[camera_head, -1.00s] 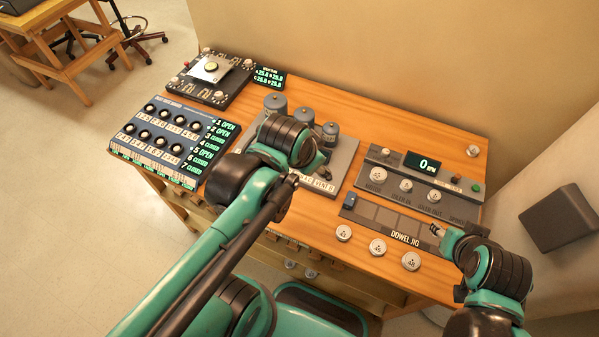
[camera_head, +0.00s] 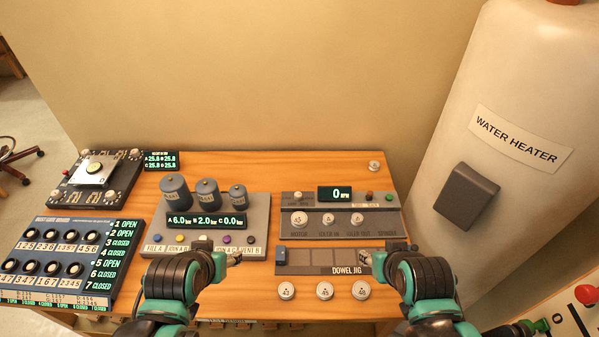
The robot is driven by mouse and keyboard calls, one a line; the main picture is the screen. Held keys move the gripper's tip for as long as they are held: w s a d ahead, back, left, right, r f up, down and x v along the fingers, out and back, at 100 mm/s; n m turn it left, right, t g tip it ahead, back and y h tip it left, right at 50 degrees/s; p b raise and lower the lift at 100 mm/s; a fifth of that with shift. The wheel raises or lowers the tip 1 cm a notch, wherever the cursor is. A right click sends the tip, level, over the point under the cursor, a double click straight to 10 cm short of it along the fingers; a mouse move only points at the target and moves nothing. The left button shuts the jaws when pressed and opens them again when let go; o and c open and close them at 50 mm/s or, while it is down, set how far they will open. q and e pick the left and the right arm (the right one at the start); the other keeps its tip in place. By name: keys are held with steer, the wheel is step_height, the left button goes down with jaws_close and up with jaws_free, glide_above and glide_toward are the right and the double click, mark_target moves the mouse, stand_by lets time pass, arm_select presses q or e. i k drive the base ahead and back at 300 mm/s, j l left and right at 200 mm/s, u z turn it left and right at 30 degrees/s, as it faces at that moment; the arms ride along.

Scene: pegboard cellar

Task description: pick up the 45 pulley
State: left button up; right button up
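Three pale round pulleys lie in a row on the front of the wooden bench: a left one (camera_head: 286,290), a middle one (camera_head: 324,290) and a right one (camera_head: 361,290). Their small markings are too blurred to tell which is the 45. More pale discs sit on the grey spindle panel, at left (camera_head: 299,218), middle (camera_head: 328,218) and right (camera_head: 357,218). Another lies alone at the back right (camera_head: 375,166). My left gripper (camera_head: 236,257) is left of the front row, by the canister panel. My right gripper (camera_head: 366,259) is over the dowel jig's right end. Their finger openings are unclear.
The dowel jig (camera_head: 325,261) lies behind the front pulleys. The canister panel (camera_head: 258,215) stands left of the spindle panel (camera_head: 290,234). A blue switch panel (camera_head: 70,235) fills the bench's left. A large water heater (camera_head: 510,90) stands at right. The back centre of the bench is clear.

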mark_target(324, 291)
steer(key=k+j+z, duration=0.1)
steer(key=z, duration=0.3)
steer(key=k+j+z, duration=0.1)
steer(key=z, duration=0.25)
steer(key=k+z, duration=0.2)
steer(key=z, duration=0.2)
